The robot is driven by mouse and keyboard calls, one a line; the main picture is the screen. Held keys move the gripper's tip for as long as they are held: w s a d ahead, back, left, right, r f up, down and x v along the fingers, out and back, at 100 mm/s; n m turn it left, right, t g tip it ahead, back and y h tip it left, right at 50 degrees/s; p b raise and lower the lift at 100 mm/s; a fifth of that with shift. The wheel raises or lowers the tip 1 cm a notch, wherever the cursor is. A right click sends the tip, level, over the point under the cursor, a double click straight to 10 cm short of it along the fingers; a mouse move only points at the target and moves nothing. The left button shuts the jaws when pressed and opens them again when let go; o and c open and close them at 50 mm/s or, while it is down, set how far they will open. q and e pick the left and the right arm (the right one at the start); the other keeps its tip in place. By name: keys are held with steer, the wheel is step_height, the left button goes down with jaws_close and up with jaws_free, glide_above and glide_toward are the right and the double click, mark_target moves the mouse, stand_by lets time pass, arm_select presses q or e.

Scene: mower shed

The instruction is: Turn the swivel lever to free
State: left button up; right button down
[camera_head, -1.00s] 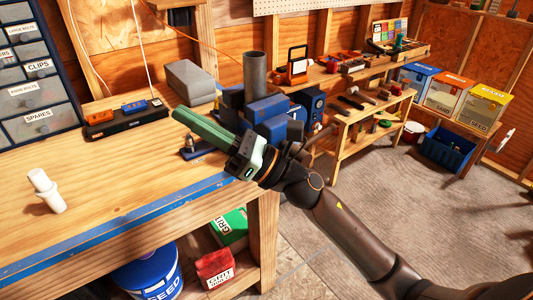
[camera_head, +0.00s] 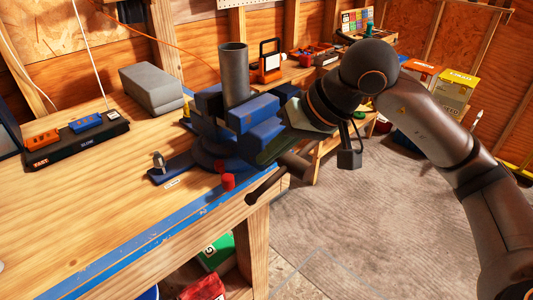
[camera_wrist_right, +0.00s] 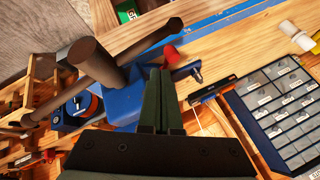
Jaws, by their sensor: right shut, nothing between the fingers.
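A blue bench vise (camera_head: 215,130) stands at the bench corner, with a grey pipe (camera_head: 233,72) upright in it. A red knob (camera_head: 228,182), apparently the end of the swivel lever, shows low on its near side. It also shows in the right wrist view (camera_wrist_right: 171,54); the rest of that lever is mostly hidden. My right gripper (camera_head: 268,155) is right of the vise, partly hidden behind its blue jaw. In the right wrist view its green fingers (camera_wrist_right: 160,72) are together and empty, with tips just short of the red knob. My left gripper is not in view.
The vise's dark screw handle (camera_head: 265,187) projects over the bench's front edge. A blue plate with a small grey post (camera_head: 159,162) and a label lies left of the vise. A grey box (camera_head: 152,88) and a black tray (camera_head: 78,137) stand behind. The bench's left front is clear.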

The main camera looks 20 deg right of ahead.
mark_target(224, 172)
steer(key=x, duration=0.7)
steer(key=shift+w+a+f, duration=0.15)
steer(key=shift+a+f, duration=0.1)
steer(key=shift+f, duration=0.05)
steer(key=shift+a+b, duration=0.55)
steer(key=shift+a, duration=0.2)
